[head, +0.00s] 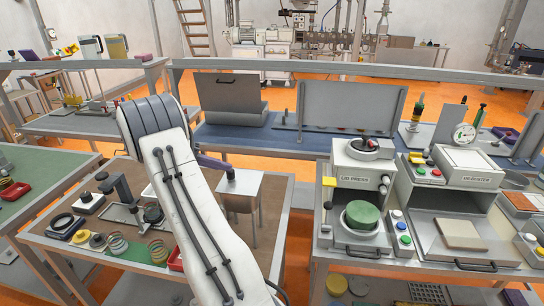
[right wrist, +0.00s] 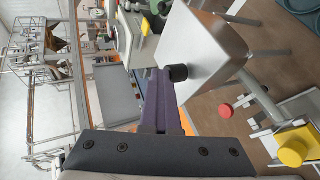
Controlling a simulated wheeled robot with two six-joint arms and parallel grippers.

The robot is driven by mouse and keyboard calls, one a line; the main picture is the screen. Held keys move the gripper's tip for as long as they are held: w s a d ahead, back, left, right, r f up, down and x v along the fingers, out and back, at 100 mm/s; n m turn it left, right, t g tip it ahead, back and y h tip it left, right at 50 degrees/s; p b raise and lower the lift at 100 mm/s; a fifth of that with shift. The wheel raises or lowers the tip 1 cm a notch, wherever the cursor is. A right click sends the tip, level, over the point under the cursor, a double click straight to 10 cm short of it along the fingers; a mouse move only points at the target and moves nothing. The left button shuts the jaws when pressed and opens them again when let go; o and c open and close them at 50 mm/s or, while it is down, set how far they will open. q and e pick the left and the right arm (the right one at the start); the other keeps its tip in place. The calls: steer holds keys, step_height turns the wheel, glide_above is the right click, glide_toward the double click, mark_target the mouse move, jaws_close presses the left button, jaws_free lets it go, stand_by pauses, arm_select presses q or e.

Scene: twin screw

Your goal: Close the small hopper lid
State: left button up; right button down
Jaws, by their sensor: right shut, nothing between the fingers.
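The small hopper (head: 240,203) is a grey metal box on thin legs on the brown-topped table. Its lid (head: 247,182) lies about flat over the top in the head view; I cannot tell whether a small gap is left. The lid also shows in the right wrist view (right wrist: 205,45), with a black knob (right wrist: 177,73) at its edge. My right gripper (right wrist: 165,75) has its purple fingers together and empty, with the tips right beside the knob. I cannot tell whether they touch. It also shows in the head view (head: 226,169). My left gripper is not in view.
Left of my arm, the brown table (head: 100,255) holds a coil spring (head: 117,244), a black ring and other small parts. To the right stand a press (head: 362,190) with a green disc and a grey machine (head: 460,210). A blue-topped bench (head: 275,139) lies behind.

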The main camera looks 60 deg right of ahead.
steer(key=shift+w+a+f, duration=0.1)
step_height(320, 180, up, 4)
steer(key=p, duration=0.2)
steer(key=shift+p, duration=0.35)
steer(key=b+v, duration=0.3)
steer(key=v, duration=0.6)
steer(key=shift+w+a, duration=0.3)
steer(key=shift+w, duration=0.1)
steer(key=shift+f, duration=0.1)
